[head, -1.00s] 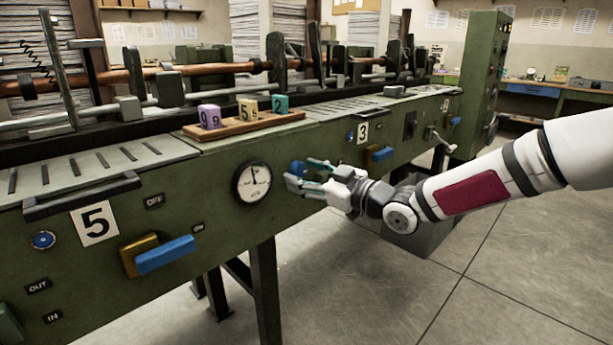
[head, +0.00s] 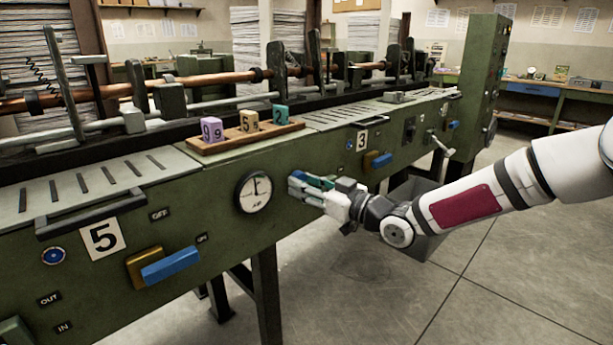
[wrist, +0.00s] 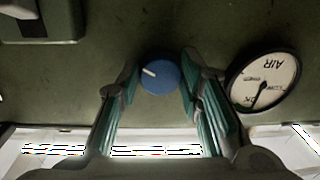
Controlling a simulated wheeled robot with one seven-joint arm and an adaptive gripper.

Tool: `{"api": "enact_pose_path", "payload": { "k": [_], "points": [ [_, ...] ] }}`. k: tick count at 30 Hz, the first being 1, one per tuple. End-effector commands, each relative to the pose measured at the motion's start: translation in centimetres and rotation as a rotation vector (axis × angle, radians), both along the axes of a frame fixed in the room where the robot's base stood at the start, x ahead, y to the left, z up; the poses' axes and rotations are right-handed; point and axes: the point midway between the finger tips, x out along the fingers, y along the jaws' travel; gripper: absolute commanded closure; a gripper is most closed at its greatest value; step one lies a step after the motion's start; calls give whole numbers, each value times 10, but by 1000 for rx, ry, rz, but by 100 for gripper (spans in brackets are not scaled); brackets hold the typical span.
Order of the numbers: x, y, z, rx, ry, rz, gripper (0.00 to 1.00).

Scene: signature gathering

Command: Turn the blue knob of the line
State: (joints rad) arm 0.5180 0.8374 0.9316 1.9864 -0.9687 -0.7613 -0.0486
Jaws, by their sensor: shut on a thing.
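The blue knob (wrist: 160,76) is round with a white pointer line, on the green front panel of the machine. In the wrist view it sits between the two teal-padded fingers of my gripper (wrist: 159,72), which is shut on it. The white line points to the upper left in that view. The gauge also shows in the wrist view (wrist: 264,82), right of the fingers.
A wooden tray (head: 281,134) with numbered purple, yellow and teal blocks lies on the machine above the gauge. Blue-handled levers stick out beside the number 5 (head: 170,265) and number 3 (head: 381,161) plates.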

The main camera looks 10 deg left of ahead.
Motion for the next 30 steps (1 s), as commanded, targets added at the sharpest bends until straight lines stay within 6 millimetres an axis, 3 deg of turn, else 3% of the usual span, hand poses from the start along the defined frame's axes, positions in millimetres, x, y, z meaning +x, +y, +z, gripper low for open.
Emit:
{"api": "enact_pose_path", "payload": {
  "k": [12,30],
  "points": [
    [0,0,1,140,178,-1,95],
    [0,0,0,168,213,-1,95]
  ]
}}
